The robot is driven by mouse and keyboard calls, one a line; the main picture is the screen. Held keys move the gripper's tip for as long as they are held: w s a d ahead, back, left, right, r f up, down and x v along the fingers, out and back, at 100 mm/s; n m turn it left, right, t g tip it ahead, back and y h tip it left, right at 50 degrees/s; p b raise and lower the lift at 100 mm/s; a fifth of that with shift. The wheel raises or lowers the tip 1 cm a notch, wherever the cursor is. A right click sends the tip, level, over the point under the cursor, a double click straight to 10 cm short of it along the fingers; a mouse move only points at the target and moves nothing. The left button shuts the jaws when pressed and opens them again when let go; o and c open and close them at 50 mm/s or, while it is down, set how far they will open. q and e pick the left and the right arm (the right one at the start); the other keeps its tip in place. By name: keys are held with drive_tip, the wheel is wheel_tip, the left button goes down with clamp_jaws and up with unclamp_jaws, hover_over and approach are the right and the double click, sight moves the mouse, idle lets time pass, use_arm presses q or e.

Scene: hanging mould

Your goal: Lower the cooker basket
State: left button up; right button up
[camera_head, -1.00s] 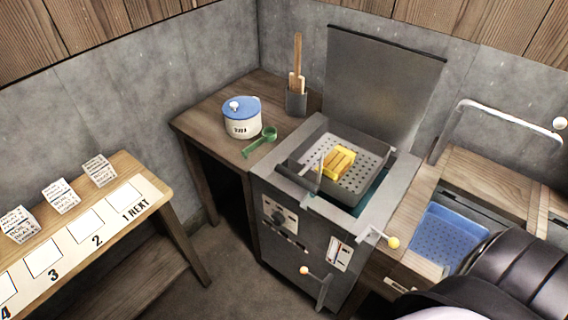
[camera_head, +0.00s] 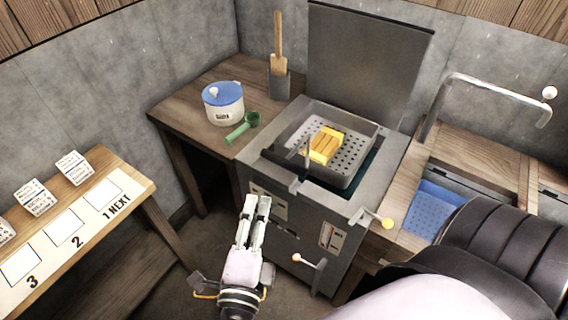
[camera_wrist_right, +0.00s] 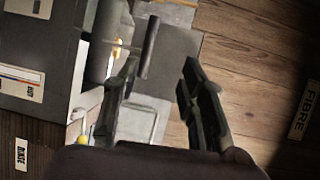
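The cooker (camera_head: 290,205) is a grey box with its lid (camera_head: 368,65) standing open. The grey perforated basket (camera_head: 352,158) sits high in its opening and holds a yellow block (camera_head: 326,145). A thin upright post (camera_head: 308,152) stands at the basket's near side. A lever with a yellow ball (camera_head: 388,223) sticks out at the front right corner; a second ball-ended lever (camera_head: 297,258) is lower on the front.
A blue tray (camera_head: 432,208) and a bent metal pipe (camera_head: 480,82) are at the right. A numbered table (camera_head: 70,240) is at the left.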

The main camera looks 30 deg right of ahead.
sight(284, 161)
drive_tip(key=shift+m+g, duration=0.8)
drive_tip(key=p+x, duration=0.1)
drive_tip(key=x, duration=0.4)
drive_tip(key=s+d+p+x, duration=0.1)
drive_tip(key=x, duration=0.5)
drive_tip(key=p+x, duration=0.1)
drive_tip(key=x, duration=0.5)
drive_tip(key=shift+s+d+p, duration=0.15)
drive_tip(key=shift+d+p, duration=0.05)
drive_tip(key=shift+p, duration=0.1)
drive_tip(key=shift+c, duration=0.4)
clamp_jaws()
drive_tip(key=shift+f, duration=0.1)
